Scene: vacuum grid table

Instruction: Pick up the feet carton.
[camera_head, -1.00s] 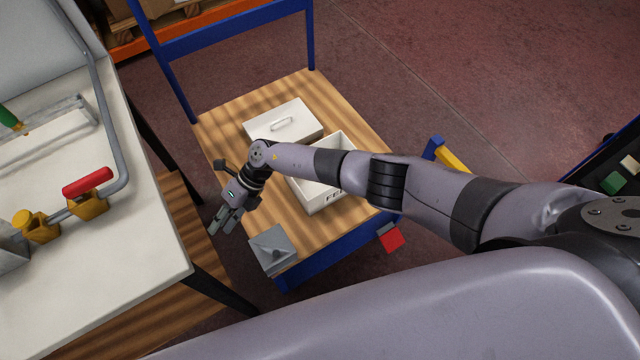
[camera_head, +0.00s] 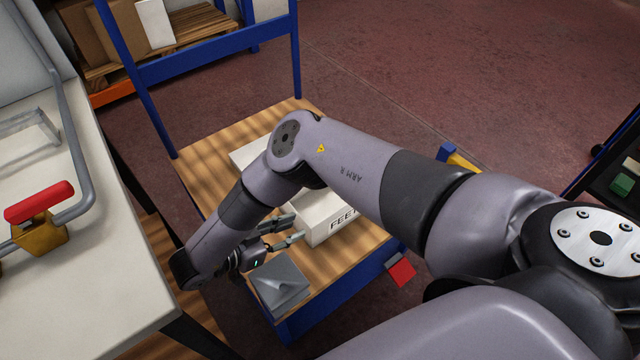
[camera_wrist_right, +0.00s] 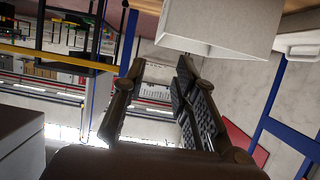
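The feet carton (camera_head: 338,225) is a white box with "FEET" lettered on its front, on the wooden top of the cart. My right forearm hides part of it. My right gripper (camera_head: 295,228) is open and empty, just left of the carton's near left corner, its fingers pointing toward the carton. In the right wrist view the two fingers (camera_wrist_right: 160,68) are spread, with nothing between them. A white box (camera_wrist_right: 220,25), apparently the feet carton, shows beyond and above them, apart from the fingertips. My left gripper is not in view.
A white lidded box (camera_head: 246,153) sits behind, mostly covered by my right arm. The cart (camera_head: 190,150) has a blue frame. A white-topped bench (camera_head: 90,270) with a red-handled clamp (camera_head: 40,202) stands left.

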